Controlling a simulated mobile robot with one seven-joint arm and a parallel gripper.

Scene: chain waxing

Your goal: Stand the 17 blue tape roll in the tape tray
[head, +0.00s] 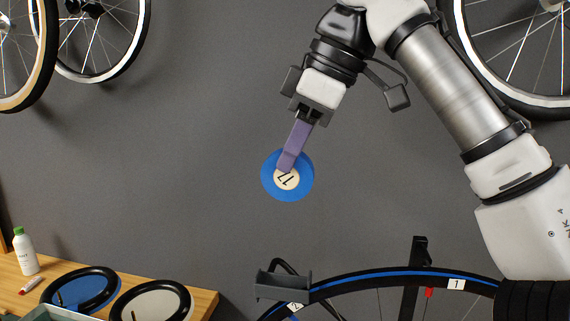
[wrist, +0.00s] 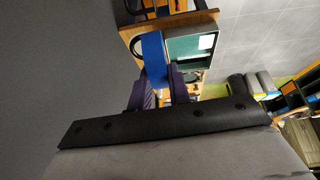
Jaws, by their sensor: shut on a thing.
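The blue tape roll (head: 290,192) has a cream centre label reading 17. My gripper (head: 288,163) is shut on it, with a purple finger across its face. The roll hangs in the air before the grey wall, its flat face toward the head camera. In the wrist view the roll (wrist: 153,56) shows as a blue strip beyond my purple fingers (wrist: 162,90). A grey-green tray (wrist: 185,60) with a white card stands on the wooden bench beyond the roll. In the head view only a sliver of a greenish tray (head: 62,316) shows at the bottom edge; I cannot tell if it is the tape tray.
The wooden bench (head: 203,301) at lower left holds a white bottle (head: 25,252), a small red-and-white item (head: 30,286) and two round black-rimmed pads. A wheel with a blue-striped rim (head: 390,277) stands at lower right. Wheels hang above. The air around the roll looks clear.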

